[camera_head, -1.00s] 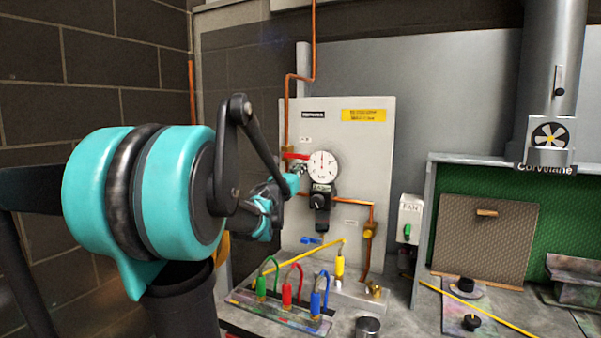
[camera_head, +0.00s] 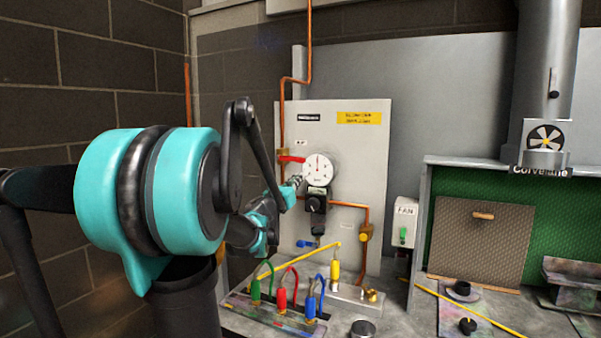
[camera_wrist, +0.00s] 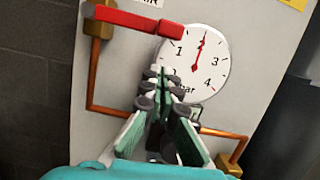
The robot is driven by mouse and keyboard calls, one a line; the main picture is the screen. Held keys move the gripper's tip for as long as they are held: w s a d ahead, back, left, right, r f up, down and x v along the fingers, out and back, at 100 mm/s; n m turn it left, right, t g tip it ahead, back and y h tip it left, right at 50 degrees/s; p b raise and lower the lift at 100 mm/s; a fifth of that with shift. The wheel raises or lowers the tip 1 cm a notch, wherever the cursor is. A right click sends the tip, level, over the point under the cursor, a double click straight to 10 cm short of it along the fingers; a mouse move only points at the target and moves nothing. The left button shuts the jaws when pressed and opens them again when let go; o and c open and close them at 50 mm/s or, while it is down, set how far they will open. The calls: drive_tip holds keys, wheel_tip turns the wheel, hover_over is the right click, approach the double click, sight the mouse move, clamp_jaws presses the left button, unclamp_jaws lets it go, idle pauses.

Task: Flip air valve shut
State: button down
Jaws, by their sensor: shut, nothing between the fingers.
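The red lever of the air valve (camera_head: 291,159) sticks out level to the right from its brass body, crosswise to the upright copper pipe. In the wrist view the red lever (camera_wrist: 135,19) runs across the top, its right end by the white pressure gauge (camera_wrist: 195,62). My gripper (camera_head: 298,180) is shut and empty in front of the panel, just below the lever and left of the gauge (camera_head: 317,169). In the wrist view my gripper's fingertips (camera_wrist: 160,76) are together below the lever, with a visible gap. They overlap the gauge's lower left edge.
A black regulator knob (camera_head: 315,204) sits under the gauge, with a small blue lever (camera_head: 306,244) below. Green, red and blue hose fittings (camera_head: 282,300) stand on the bench. A fan switch box (camera_head: 405,222) is at the right. The space before the panel's right side is clear.

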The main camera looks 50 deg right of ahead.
drive_tip(key=v, duration=1)
drive_tip(key=shift+f, duration=0.45)
drive_tip(key=w+a+f+m+t+y, duration=0.1)
drive_tip(key=w+a+f+m+y, duration=0.3)
drive_tip(key=a+f+m, duration=0.4)
drive_tip(key=w+a+f+m+y, duration=0.55)
drive_tip(key=a+f, duration=0.25)
drive_tip(key=f, duration=0.3)
drive_tip(key=a+f+m+y, duration=0.3)
drive_tip(key=a+f+y, duration=0.1)
drive_tip(key=a, duration=0.5)
drive_tip(key=a+f+m+y, duration=0.3)
drive_tip(key=a+f, duration=0.1)
drive_tip(key=a, duration=0.6)
drive_tip(key=a+f+m+y, duration=0.3)
drive_tip(key=a+f+y, duration=0.1)
drive_tip(key=a, duration=0.5)
drive_tip(key=s+f+g, duration=0.2)
drive_tip(key=s+f, duration=0.5)
drive_tip(key=s, duration=0.5)
drive_tip(key=shift+d+g+h, duration=0.25)
drive_tip(key=shift+g+h, duration=0.1)
drive_tip(key=shift+g, duration=0.05)
drive_tip(key=shift+n, duration=0.25)
